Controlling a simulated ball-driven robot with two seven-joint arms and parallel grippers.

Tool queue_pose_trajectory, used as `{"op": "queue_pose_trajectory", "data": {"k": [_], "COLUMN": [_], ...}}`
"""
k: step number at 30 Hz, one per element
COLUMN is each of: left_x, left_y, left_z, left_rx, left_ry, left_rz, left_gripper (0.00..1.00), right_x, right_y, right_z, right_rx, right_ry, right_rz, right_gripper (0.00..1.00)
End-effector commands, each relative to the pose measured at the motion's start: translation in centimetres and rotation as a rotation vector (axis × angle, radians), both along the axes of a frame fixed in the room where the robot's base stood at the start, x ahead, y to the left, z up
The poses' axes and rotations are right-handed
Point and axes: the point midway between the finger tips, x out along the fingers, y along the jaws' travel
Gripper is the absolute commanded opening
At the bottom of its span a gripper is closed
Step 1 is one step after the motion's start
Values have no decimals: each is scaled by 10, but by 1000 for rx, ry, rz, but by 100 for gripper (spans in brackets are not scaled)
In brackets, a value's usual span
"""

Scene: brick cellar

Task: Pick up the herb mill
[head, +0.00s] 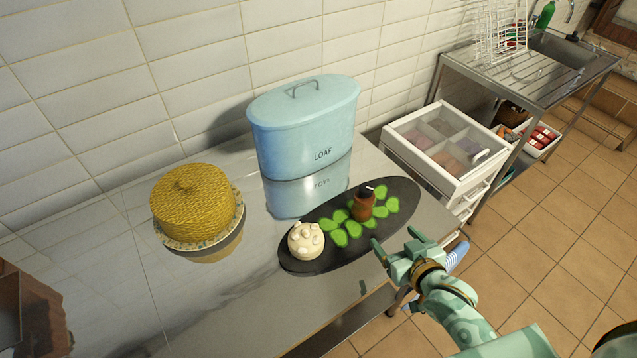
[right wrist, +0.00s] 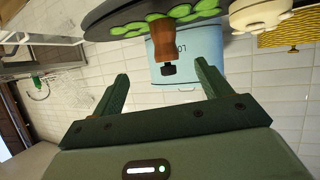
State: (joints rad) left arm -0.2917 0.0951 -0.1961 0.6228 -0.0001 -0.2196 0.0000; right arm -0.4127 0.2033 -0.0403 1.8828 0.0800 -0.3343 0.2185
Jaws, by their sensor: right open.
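The herb mill (head: 363,204) is a small brown wooden body with a dark top. It stands upright on a dark oval tray (head: 309,265) among flat green leaf shapes. It also shows upside down in the right wrist view (right wrist: 164,42), between and beyond the fingertips. My right gripper (head: 396,243) is open and empty, just off the tray's front right edge, with its fingers pointing toward the mill. Its two fingers show apart in the right wrist view (right wrist: 160,74). The gripper is not touching the mill. My left gripper is not in view.
A white knobbly round thing (head: 306,241) sits on the tray's left end. A blue loaf bin (head: 300,130) stands behind the tray. A yellow woven dome (head: 193,205) stands at left on the shiny counter (head: 215,300). A white drawer unit (head: 440,150) stands right of the counter.

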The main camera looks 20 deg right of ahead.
Motion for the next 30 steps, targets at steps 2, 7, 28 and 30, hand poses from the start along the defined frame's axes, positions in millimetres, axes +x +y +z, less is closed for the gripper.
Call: {"op": "queue_pose_trajectory", "data": {"k": [2, 7, 28, 30], "left_x": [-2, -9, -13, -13], "left_y": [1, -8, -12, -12], "left_z": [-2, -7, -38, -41], "left_rx": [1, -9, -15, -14], "left_ry": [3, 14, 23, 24], "left_rz": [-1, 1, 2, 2], "left_gripper": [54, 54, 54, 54], "right_x": [5, 24, 132, 142], "right_y": [2, 4, 9, 10], "right_z": [14, 6, -46, -50], "right_rx": [21, 52, 51, 50], "right_ry": [-28, -26, -24, -24], "right_rz": [-4, -17, -16, -16], "right_gripper": [77, 77, 77, 77]}}
